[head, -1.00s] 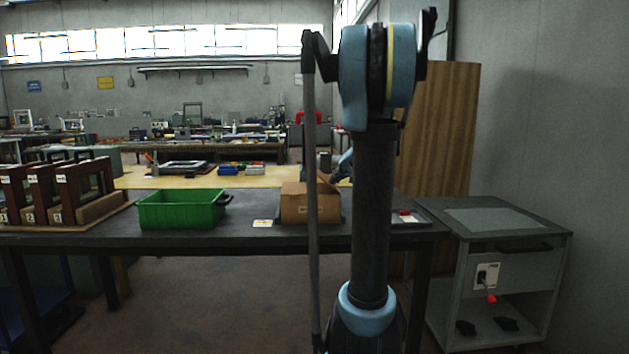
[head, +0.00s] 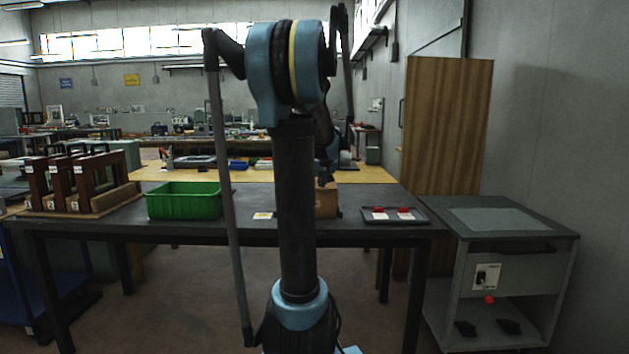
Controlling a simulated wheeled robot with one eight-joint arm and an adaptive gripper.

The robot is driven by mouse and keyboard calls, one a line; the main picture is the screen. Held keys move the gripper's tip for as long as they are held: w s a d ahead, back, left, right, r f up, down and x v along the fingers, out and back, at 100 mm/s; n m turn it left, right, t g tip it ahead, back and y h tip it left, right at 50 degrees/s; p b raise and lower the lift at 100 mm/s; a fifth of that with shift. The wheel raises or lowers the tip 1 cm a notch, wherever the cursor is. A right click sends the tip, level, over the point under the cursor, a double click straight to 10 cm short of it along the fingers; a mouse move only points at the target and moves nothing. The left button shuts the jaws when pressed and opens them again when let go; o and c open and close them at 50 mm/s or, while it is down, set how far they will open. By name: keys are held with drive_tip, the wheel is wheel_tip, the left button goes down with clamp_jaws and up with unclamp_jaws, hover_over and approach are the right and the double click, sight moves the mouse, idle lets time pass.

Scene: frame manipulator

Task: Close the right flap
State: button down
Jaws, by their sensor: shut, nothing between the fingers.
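A brown cardboard box (head: 327,203) stands on the dark workbench, mostly hidden behind my arm's column. Only its right part shows. I cannot make out the right flap clearly, nor how far it is folded. My gripper (head: 325,182) is small and dark in the head view. It is shut and empty, right at the top of the box's visible right part. I cannot tell whether it touches the box.
A green bin (head: 184,202) and brown frames on a board (head: 85,205) stand left on the workbench (head: 375,227). A dark tray (head: 395,216) with red-and-white items lies right of the box. A grey cabinet (head: 500,240) stands right of the bench.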

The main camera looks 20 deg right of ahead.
drive_tip(key=shift+a+f, duration=0.15)
drive_tip(key=shift+f, duration=0.05)
drive_tip(key=shift+r, duration=0.15)
idle(0.6)
drive_tip(key=shift+r, duration=1.2)
drive_tip(key=r, duration=0.3)
drive_tip(key=shift+s+a+r, duration=0.15)
drive_tip(key=shift+s+r, duration=0.1)
drive_tip(key=shift+s, duration=0.1)
drive_tip(key=v, duration=0.9)
drive_tip(key=shift+a, duration=0.4)
